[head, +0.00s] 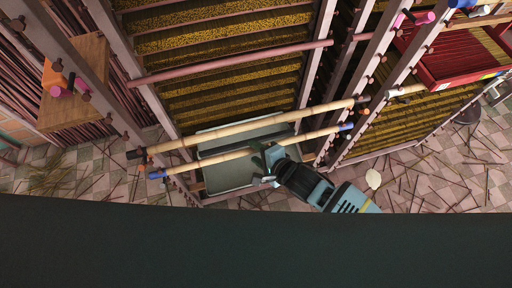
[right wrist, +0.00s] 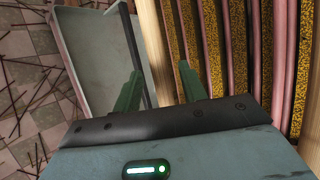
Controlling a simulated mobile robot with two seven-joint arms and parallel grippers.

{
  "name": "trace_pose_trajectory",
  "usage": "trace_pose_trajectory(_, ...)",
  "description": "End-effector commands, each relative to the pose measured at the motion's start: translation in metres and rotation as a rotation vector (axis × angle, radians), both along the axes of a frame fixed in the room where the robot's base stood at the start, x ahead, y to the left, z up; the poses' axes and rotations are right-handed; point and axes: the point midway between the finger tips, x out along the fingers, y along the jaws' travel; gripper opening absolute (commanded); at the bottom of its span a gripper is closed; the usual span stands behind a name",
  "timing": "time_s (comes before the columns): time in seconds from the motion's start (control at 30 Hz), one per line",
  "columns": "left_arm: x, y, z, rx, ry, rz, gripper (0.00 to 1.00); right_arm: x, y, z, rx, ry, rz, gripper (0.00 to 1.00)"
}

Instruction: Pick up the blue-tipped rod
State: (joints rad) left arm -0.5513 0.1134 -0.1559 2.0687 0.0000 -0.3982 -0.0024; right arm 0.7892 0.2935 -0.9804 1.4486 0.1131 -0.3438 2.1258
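The blue-tipped rod (head: 215,159) is a pale wooden pole with blue ends, lying across slightly tilted in the head view. A thicker pale rod with dark ends (head: 240,127) runs above it, roughly parallel. My right gripper (head: 262,158) is at the middle of the blue-tipped rod, its fingers overlapping it in the head view. In the right wrist view my right gripper (right wrist: 160,80) has its green fingers spread, with a pale wooden rod (right wrist: 154,45) running between them. I see a gap beside the rod. My left gripper is not in view.
A grey tray (head: 228,178) lies behind the rods. Racks with yellow-speckled shelves (head: 225,75) and pink bars (head: 235,62) stand above. A red crate (head: 452,55) is at upper right, a wooden stool (head: 78,75) at left. Thin sticks litter the tiled floor.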

Motion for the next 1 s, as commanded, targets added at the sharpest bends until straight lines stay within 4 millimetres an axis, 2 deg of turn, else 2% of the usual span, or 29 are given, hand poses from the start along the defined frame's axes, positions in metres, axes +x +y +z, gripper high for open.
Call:
trace_pose_trajectory(0.03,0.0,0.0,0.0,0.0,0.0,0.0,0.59,0.0,0.0,0.0,0.0,0.0,0.0,0.35)
trace_pose_trajectory(0.3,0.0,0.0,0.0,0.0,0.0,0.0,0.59,0.0,0.0,0.0,0.0,0.0,0.0,0.0)
trace_pose_trajectory(0.77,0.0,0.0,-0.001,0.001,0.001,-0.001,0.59,0.0,0.0,0.002,0.001,-0.001,0.0,0.0)
trace_pose_trajectory(1.0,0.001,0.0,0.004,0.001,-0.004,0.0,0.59,0.0,0.0,0.022,0.003,-0.002,0.0,0.0)
